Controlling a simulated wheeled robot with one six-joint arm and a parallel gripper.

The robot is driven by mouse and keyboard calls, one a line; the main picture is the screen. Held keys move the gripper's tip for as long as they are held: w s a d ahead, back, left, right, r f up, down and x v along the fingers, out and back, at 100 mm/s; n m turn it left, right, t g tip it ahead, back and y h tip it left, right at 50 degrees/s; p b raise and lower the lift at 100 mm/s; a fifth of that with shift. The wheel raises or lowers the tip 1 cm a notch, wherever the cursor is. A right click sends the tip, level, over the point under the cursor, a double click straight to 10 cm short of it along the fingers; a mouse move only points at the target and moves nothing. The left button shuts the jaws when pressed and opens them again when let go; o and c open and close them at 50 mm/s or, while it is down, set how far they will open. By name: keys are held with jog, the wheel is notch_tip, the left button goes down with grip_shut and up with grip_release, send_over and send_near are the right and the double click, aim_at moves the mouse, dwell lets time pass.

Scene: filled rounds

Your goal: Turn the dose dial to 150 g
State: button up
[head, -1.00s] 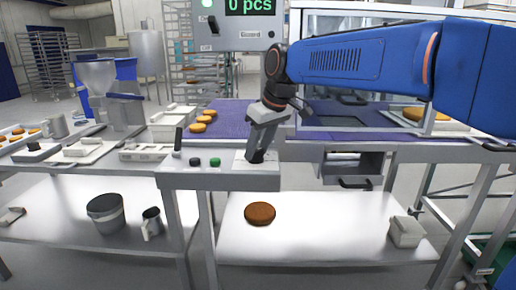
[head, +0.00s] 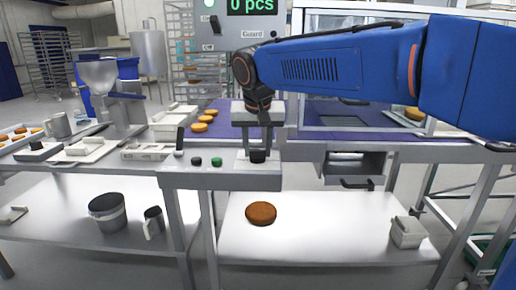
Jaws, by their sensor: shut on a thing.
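My gripper (head: 257,152) points straight down over the right end of the grey control panel (head: 217,180). Its two fingers are shut on a black knob, the dose dial (head: 258,157), which stands on a pale scale plate (head: 242,163). The scale's marks are too small to read, so I cannot tell the dial's setting. Left of the dial on the same panel are a green button (head: 216,162), a dark button (head: 196,161) and an upright black lever (head: 180,140).
A display (head: 250,6) above reads "0 pcs". A purple belt (head: 225,112) with several orange rounds runs behind the panel. A brown round (head: 261,213) lies on the lower shelf (head: 320,230). Trays and a hopper (head: 98,75) stand at the left.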

jog(key=shift+m, duration=0.4)
jog(key=o, duration=1.1)
jog(key=shift+c, duration=0.2)
jog(key=shift+r, duration=0.1)
jog(key=v, duration=1.7)
jog(key=shift+a, duration=0.2)
jog(key=shift+r, duration=0.15)
jog(key=s+d+f, duration=0.7)
jog(key=d+f, duration=0.4)
jog(key=d, duration=0.2)
jog(key=s+d+f, duration=0.7)
jog(key=d+f, duration=0.4)
jog(key=d, duration=0.1)
jog(key=s+d+f, duration=0.5)
jog(key=s+f, duration=0.4)
jog(key=f, duration=0.3)
jog(key=shift+f+n, duration=0.25)
jog(key=shift+n, duration=0.05)
